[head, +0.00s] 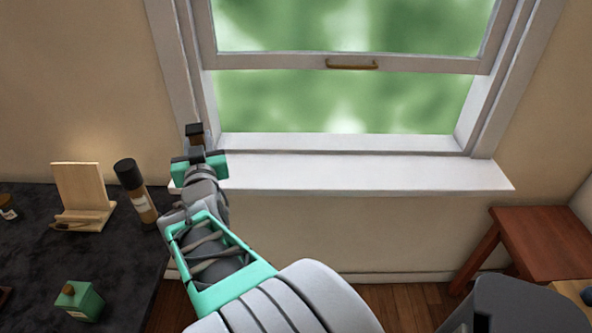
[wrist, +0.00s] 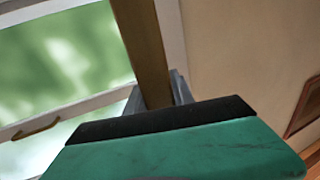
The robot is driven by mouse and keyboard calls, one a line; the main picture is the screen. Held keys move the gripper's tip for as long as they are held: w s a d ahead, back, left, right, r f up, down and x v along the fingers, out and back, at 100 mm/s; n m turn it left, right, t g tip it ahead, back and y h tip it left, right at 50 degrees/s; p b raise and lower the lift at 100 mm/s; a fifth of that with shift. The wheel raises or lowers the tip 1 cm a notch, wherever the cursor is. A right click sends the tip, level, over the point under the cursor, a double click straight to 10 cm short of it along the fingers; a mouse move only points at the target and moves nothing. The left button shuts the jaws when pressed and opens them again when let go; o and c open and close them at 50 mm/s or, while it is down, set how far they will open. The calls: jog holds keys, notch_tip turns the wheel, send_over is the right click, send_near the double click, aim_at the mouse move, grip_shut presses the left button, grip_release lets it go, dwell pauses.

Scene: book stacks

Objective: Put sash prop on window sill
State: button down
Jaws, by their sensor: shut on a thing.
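My gripper (head: 197,160) is at the left end of the window sill (head: 360,174), by the left side of the window frame. It is shut on the sash prop (wrist: 142,45), a brown wooden stick that runs up and away from the jaws in the wrist view. In the head view only a short dark-tipped end of the prop (head: 195,133) shows above the jaws. My gripper hides its lower part, and I cannot tell whether it touches the sill. The visible sill is white, wide and bare.
The window sash (head: 400,63) is raised, with a brass handle (head: 350,65) and an open gap below. A dark counter (head: 120,258) at left holds a brown bottle (head: 137,190), a wooden stand (head: 82,190) and a green bottle (head: 78,300). A reddish wooden stool (head: 545,240) stands at right.

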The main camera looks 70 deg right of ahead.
jog(key=s+d+r+m+g+h, duration=0.3)
jog(key=s+d+g, duration=0.3)
jog(key=s, duration=0.4)
jog(key=w+d+f+t+b, duration=0.1)
jog(key=w+d+f, duration=0.8)
jog(key=w+f, duration=0.2)
jog(key=shift+w+d+f, duration=0.15)
jog(key=shift+w+f, duration=0.25)
jog(key=shift+f, duration=0.55)
jog(key=c, duration=1.1)
grip_release()
